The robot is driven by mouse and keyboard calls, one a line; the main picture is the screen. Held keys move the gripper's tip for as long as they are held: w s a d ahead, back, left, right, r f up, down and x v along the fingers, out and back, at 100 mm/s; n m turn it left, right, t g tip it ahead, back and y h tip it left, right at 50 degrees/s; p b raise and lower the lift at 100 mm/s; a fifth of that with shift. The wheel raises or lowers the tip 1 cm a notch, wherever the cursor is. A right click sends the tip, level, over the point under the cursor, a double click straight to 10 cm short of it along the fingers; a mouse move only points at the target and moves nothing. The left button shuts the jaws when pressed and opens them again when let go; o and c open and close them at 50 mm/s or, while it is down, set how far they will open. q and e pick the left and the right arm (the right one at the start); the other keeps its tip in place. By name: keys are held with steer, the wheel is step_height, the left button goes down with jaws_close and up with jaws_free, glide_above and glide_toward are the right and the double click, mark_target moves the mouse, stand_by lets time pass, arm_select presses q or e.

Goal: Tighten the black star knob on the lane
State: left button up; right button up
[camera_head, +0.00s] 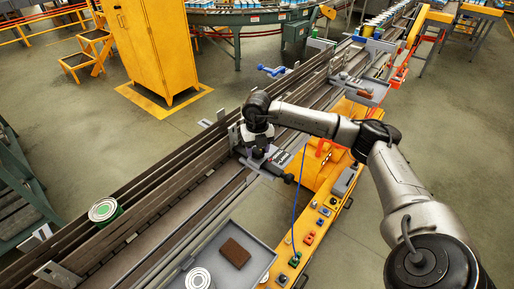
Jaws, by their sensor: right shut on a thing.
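The lane (150,198) is a long conveyor with dark rails running from lower left to upper right. My right arm reaches in from the right, and my right gripper (251,153) points down at the near side of the lane, by a grey bracket (272,155). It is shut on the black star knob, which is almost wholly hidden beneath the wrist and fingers. How far the knob is turned cannot be seen. My left gripper is not in view.
A green-and-white can (104,211) stands on the lane at left. A grey tray (229,276) holds a brown block (235,252) and a white-topped can (198,279). An orange control panel (311,235) with a blue cable lies near the arm. A yellow cabinet (155,45) stands behind.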

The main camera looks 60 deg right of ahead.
steer(key=m, duration=0.3)
steer(key=shift+r+m, duration=0.25)
steer(key=shift+m, duration=0.15)
steer(key=m, duration=0.3)
steer(key=shift+s+p, duration=0.1)
steer(key=shift+p, duration=0.25)
steer(key=m, duration=0.3)
steer(key=shift+m, duration=0.6)
steer(key=o, duration=0.8)
steer(key=shift+s+d, duration=0.1)
steer(key=shift+d, duration=0.05)
steer(key=shift+o, duration=0.6)
steer(key=shift+f, duration=0.15)
